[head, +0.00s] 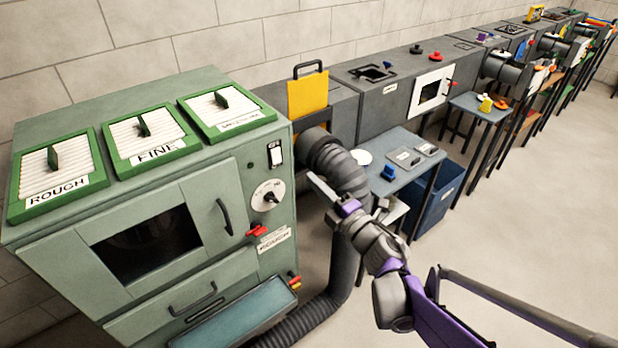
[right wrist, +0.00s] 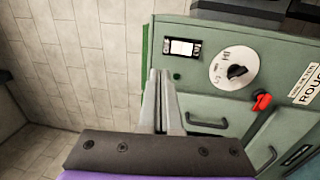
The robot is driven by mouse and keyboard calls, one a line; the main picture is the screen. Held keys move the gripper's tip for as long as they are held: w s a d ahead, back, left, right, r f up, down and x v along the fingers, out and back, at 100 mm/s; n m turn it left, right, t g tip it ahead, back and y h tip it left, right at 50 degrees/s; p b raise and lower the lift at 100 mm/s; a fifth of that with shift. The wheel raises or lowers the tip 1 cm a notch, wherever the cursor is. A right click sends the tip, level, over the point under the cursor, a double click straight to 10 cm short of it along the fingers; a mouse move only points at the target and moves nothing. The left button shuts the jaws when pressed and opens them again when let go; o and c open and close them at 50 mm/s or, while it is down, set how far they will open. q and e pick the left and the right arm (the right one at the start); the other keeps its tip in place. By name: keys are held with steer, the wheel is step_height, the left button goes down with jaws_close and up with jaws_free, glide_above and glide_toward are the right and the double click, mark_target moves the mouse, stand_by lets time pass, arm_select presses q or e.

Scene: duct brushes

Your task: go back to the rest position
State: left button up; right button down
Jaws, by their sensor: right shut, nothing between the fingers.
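My right gripper (head: 316,182) reaches in from the lower right in the head view. Its fingers are together and empty, in front of the green machine (head: 225,190) and near the thick grey duct hose (head: 335,165). In the right wrist view the closed fingers (right wrist: 160,78) point toward the green cabinet (right wrist: 215,90), beside its rocker switch (right wrist: 182,48) and dial (right wrist: 234,70). I cannot tell how far apart the fingertips and the cabinet are. My left gripper is not in view.
The green machine carries filter panels marked ROUGH (head: 58,175) and FINE (head: 147,135), and a red lever (head: 257,231). A blue-topped table (head: 410,180) stands beyond the hose. Grey cabinets line the wall. The floor at right (head: 530,220) is clear.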

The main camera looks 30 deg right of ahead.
steer(key=shift+w, duration=0.1)
stand_by(0.4)
steer(key=s+a+f+m+g+p, duration=0.2)
steer(key=s+a+f+m+g, duration=0.4)
steer(key=s+m, duration=0.3)
steer(key=s+a+f+m+g+h+p, duration=0.1)
steer(key=s+a+f+m+g+p, duration=0.1)
steer(key=s+a+f+m+g, duration=0.4)
steer(key=s+a+m+g, duration=0.2)
steer(key=s+m, duration=0.2)
steer(key=shift+a+h+p, duration=0.25)
steer(key=shift+h+p, duration=0.05)
steer(key=shift+p, duration=0.05)
